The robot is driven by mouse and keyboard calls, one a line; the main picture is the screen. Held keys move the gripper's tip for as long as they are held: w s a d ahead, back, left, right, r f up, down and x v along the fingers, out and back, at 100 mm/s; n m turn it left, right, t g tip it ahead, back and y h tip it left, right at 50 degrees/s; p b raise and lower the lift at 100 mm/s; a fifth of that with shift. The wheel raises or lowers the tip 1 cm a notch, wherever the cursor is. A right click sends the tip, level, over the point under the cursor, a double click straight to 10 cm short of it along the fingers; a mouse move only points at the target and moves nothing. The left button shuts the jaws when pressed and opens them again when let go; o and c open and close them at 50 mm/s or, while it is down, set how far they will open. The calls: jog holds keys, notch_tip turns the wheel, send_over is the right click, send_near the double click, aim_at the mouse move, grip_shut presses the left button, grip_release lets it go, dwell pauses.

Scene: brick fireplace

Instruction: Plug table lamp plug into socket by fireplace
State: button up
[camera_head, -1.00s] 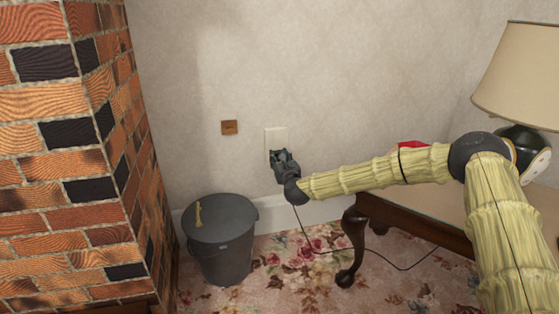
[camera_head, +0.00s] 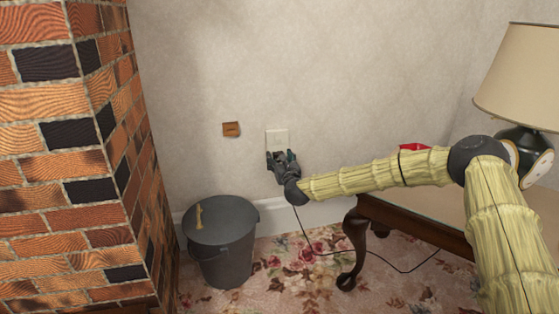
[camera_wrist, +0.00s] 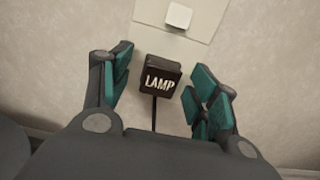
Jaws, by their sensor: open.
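A black plug labelled LAMP (camera_wrist: 161,80) sits at the lower part of the white wall socket plate (camera_wrist: 150,32) in the wrist view, with its cord running down from it. The plug appears seated against the plate; its pins are hidden. The socket plate (camera_head: 277,138) is on the wall right of the fireplace in the head view. My gripper (camera_head: 283,160) is at the plate's lower edge. In the wrist view my gripper (camera_wrist: 160,95) is open, its teal-padded fingers apart on both sides of the plug, with gaps. The table lamp (camera_head: 527,85) stands on the table at right.
The brick fireplace (camera_head: 70,150) is at left. A small brown wall plate (camera_head: 231,129) is left of the socket. The wooden table (camera_head: 425,225) is at right. The black cord (camera_head: 330,254) hangs toward the table.

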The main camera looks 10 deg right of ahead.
jog(key=s, duration=1.2)
jog(key=shift+d, duration=0.25)
jog(key=shift+a, duration=0.1)
